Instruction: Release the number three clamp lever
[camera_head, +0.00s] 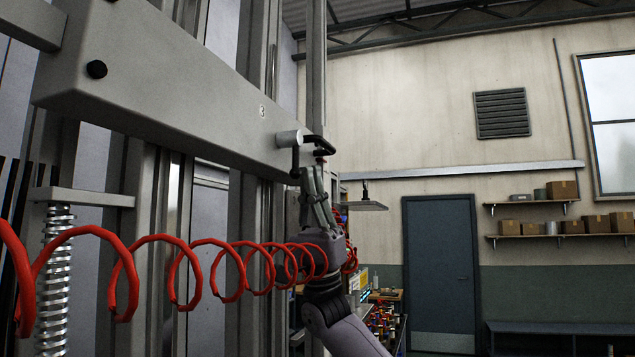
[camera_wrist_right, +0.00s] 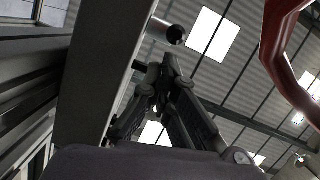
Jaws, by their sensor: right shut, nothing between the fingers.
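A grey beam (camera_head: 165,85) carries a label "3" (camera_head: 262,111) near its right end. Beside the label, a light grey cylinder (camera_head: 288,138) sticks out with a black bent clamp lever (camera_head: 320,142) at its end. In the right wrist view the cylinder (camera_wrist_right: 167,31) shows above my fingers. My right gripper (camera_head: 309,172) points up just under the lever; its fingers are closed together and hold nothing. It fills the middle of the right wrist view (camera_wrist_right: 160,72). I cannot tell whether the fingertips touch the lever. My left gripper is out of view.
A red coiled hose (camera_head: 125,262) runs across the front to my right wrist and also shows in the wrist view (camera_wrist_right: 281,45). A metal spring (camera_head: 54,270) and upright posts stand at left. Behind are a blue door (camera_head: 441,265) and shelves with boxes (camera_head: 563,188).

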